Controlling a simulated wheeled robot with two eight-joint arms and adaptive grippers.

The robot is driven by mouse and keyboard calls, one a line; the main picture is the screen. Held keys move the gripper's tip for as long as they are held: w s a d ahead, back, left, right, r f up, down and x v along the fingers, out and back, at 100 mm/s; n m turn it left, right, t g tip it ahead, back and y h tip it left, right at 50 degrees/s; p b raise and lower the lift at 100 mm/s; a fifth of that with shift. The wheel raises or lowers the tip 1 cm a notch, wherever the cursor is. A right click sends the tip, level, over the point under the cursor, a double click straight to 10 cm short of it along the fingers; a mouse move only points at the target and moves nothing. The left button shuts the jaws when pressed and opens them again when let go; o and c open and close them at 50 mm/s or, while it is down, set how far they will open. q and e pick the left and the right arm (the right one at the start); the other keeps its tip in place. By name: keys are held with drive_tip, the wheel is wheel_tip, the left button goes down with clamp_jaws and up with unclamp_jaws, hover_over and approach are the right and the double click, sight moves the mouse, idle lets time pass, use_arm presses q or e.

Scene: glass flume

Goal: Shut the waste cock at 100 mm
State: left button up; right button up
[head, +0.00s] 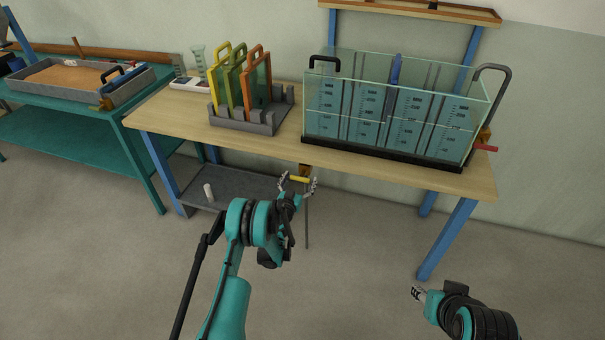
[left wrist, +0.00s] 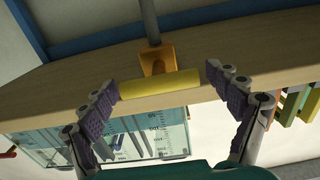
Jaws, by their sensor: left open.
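The waste cock has a yellow bar handle (head: 300,179) on a brass body at the table's front edge, below the glass flume (head: 390,150). In the left wrist view the yellow handle (left wrist: 160,83) lies crosswise in front of the brass body (left wrist: 158,60). My left gripper (head: 299,186) is open, with one finger beyond each end of the handle. No grip on the handle shows. The flume holds bluish water behind several printed scales; its exact level is too small to read. My right gripper (head: 417,293) is low at the right, far from the cock, its opening unclear.
A rack (head: 250,120) with yellow, green and orange framed plates stands left of the flume. A red handle (head: 485,148) juts out at the flume's right end. A grey lower shelf (head: 230,188) is under the table. A teal bench with a sand tray (head: 75,85) is at far left.

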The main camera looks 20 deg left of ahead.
use_arm(q)
drive_tip(key=shift+r, duration=0.15)
drive_tip(key=shift+s, duration=0.1)
drive_tip(key=shift+c, duration=0.9)
drive_tip(key=c, duration=1)
drive_tip(key=shift+n, duration=2)
drive_tip(key=o, duration=1.2)
drive_tip(key=shift+r, duration=0.1)
